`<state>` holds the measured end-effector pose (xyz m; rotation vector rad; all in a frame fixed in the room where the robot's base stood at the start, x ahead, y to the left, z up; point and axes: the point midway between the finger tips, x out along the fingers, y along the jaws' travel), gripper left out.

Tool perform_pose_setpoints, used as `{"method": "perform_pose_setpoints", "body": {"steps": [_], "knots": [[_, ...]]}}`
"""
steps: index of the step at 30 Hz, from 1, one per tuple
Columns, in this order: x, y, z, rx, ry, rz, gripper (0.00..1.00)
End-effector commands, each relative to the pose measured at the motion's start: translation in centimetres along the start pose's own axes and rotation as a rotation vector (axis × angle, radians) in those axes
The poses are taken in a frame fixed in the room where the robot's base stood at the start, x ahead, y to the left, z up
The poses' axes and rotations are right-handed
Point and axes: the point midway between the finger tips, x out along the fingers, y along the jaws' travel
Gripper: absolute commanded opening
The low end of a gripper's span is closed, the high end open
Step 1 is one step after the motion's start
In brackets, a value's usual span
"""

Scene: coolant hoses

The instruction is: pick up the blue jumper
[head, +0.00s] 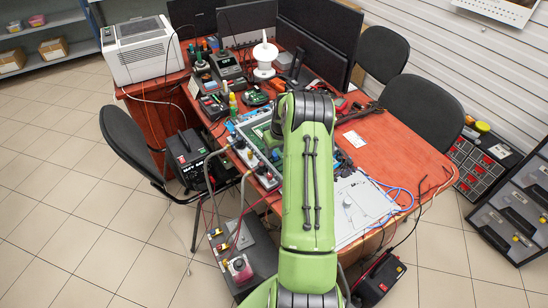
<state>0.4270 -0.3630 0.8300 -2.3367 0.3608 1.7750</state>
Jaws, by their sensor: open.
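A thin blue cable (396,189) loops over the right front part of the red table, beside a light grey panel. It is the clearest blue line in view, but I cannot tell whether it is the blue jumper. My green arm reaches from the bottom of the head view up over the middle of the table. My gripper is not visible; the arm covers that area. What lies directly beneath the arm is hidden too.
Grey hoses (242,195) run from the table to a floor unit (240,262). Black chairs (128,140) stand around. Tiled floor is free at left.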

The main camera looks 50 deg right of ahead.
Motion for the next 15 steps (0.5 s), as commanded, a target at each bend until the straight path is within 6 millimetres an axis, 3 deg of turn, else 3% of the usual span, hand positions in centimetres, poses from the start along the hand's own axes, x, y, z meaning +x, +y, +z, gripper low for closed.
{"method": "perform_pose_setpoints", "body": {"steps": [3,10,11,15], "knots": [[2.0,0.0,0.1,0.0,0.0,0.0,0.47],[2.3,0.0,0.0,0.0,0.0,0.001,0.47],[2.3,0.0,0.0,0.0,0.0,0.001,0.45],[2.2,0.0,0.0,0.0,0.0,0.001,0.24]]}}
